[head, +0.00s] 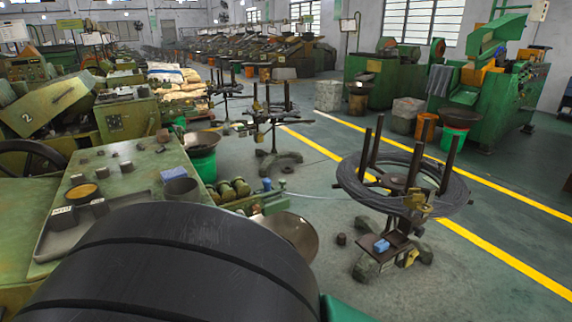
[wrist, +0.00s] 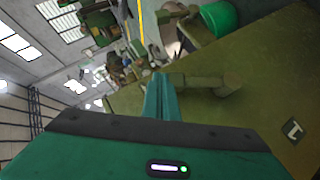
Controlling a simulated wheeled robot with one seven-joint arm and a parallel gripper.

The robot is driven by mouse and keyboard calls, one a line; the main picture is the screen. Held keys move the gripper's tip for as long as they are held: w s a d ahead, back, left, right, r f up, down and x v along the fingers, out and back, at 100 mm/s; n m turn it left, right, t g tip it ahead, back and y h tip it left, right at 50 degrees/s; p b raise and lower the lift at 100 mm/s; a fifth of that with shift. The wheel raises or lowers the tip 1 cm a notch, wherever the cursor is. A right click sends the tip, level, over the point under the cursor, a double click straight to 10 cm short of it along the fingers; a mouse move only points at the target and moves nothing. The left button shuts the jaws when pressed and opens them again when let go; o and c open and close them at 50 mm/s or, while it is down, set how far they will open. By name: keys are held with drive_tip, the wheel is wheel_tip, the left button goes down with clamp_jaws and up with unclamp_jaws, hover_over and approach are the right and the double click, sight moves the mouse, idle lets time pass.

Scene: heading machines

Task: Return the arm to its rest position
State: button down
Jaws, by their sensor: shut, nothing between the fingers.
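My gripper (wrist: 158,80) shows in the wrist view as teal fingers pressed together, shut and empty. They stand out in front of a green machine surface (wrist: 262,92) that fills the right of that tilted view. I cannot tell the gap between the fingers and that surface. A large dark rounded part of my own arm covers the bottom of the head view. My gripper does not show in the head view.
A green machine table (head: 135,160) is close at left, with a grey tray (head: 62,238), a blue block (head: 172,173) and small metal parts. A wire coil stand (head: 348,185) is at right. Open floor (head: 320,150) with yellow lines lies beyond.

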drive_tip(key=w+d+r+m+g+h, duration=0.2)
drive_tip(key=w+d, duration=0.3)
drive_tip(key=d, duration=0.3)
drive_tip(key=w+d+r+m+g+h, duration=0.1)
drive_tip(key=w+d+m+g, duration=0.15)
drive_tip(key=w+d, duration=0.45)
drive_tip(key=d+r+m+g, duration=0.3)
drive_tip(key=d+m+g, duration=0.15)
drive_tip(key=d, duration=1.75)
drive_tip(key=s+d+r+m+g+y, duration=0.2)
drive_tip(key=s+d+m, duration=0.1)
drive_tip(key=s+d, duration=0.65)
drive_tip(key=s+d+r+m+g+y, duration=0.2)
drive_tip(key=s+d+m, duration=0.1)
drive_tip(key=s+d, duration=0.65)
drive_tip(key=s+d+r+m+y, duration=0.1)
drive_tip(key=s+d, duration=0.1)
drive_tip(key=s, duration=0.5)
drive_tip(key=shift+s+d+m+y, duration=0.3)
